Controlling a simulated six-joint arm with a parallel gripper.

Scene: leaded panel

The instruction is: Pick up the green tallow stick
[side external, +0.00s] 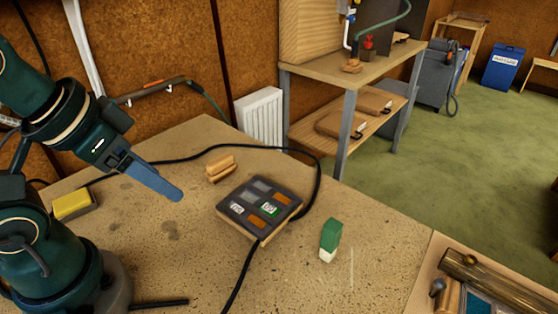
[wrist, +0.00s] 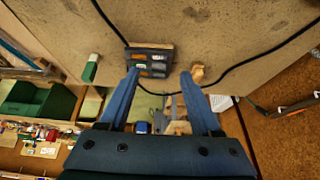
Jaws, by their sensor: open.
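My gripper (side external: 172,193) is in the air over the left part of the table, well to the left of the stick. In the wrist view my gripper (wrist: 160,76) has its two blue fingers wide apart with nothing held between them.
A dark compartment tray (side external: 284,205) with small labelled pieces lies between my gripper and the stick. A black cable (side external: 313,190) loops around it. Wooden blocks (side external: 220,168) and a yellow sponge-like block (side external: 73,205) lie farther left. The table between the stick and the right edge is clear.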

